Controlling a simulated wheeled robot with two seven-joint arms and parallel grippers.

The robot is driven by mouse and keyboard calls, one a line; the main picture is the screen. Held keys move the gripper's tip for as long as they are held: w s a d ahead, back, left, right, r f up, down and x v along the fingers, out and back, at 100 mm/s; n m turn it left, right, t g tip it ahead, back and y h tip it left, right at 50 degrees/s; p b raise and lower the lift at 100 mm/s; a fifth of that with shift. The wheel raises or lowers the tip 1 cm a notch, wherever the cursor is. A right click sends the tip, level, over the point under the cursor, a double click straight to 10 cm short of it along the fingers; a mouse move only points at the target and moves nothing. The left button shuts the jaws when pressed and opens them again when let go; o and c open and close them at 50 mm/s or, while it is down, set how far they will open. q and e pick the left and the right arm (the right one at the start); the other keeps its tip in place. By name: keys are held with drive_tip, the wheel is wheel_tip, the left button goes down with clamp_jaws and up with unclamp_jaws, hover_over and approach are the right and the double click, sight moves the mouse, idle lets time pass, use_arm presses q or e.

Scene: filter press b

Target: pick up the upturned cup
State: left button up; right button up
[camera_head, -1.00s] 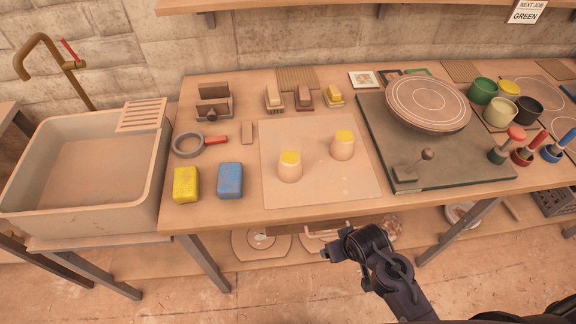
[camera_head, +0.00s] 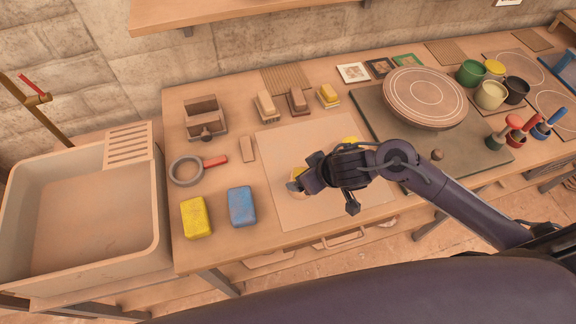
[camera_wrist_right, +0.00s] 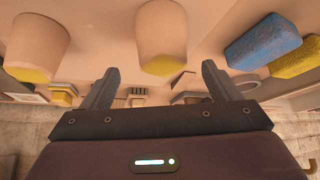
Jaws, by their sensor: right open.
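Two pale, tapered cups with yellow tops stand wide end down on a light board (camera_head: 272,150); they look alike. The near cup (camera_head: 296,190) is mostly hidden by my right gripper (camera_head: 304,182) in the head view. Only the yellow top of the far cup (camera_head: 352,140) shows behind my arm. In the right wrist view, upside down, the near cup (camera_wrist_right: 161,32) is centred ahead of my open fingers (camera_wrist_right: 160,72), with nothing gripped. The far cup (camera_wrist_right: 35,38) is to its left there. Whether a finger touches the near cup I cannot tell. My left gripper is out of view.
A yellow sponge (camera_head: 196,217) and a blue sponge (camera_head: 242,207) lie left of the board. A ring-shaped tool (camera_head: 186,171) and brushes (camera_head: 297,100) lie behind. A round wheel (camera_head: 424,92) stands at right, a sink (camera_head: 80,215) at left.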

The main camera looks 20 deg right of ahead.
drive_tip(key=shift+w+f, duration=0.25)
drive_tip(key=shift+f, duration=0.1)
drive_tip(key=shift+a+f, duration=0.1)
drive_tip(key=shift+f, duration=0.25)
drive_tip(key=shift+w+a+f+b, duration=0.1)
drive_tip(key=shift+a+f+b, duration=0.1)
drive_tip(key=shift+f, duration=0.35)
drive_tip(key=shift+w+a+f+b, duration=0.1)
drive_tip(key=shift+f+b, duration=0.05)
drive_tip(key=shift+f, duration=0.35)
drive_tip(key=x, duration=0.2)
drive_tip(key=shift+w+a+f, duration=0.15)
drive_tip(key=shift+w+f, duration=0.1)
drive_tip(key=shift+f, duration=0.05)
drive_tip(key=shift+w+a+f, duration=0.1)
drive_tip(key=shift+w+f, duration=0.1)
drive_tip(key=shift+f, duration=0.05)
drive_tip(key=shift+s, duration=0.1)
drive_tip(key=c, duration=1)
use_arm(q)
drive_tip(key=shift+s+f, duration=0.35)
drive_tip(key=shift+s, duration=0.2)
use_arm(e)
drive_tip(key=shift+c, duration=0.5)
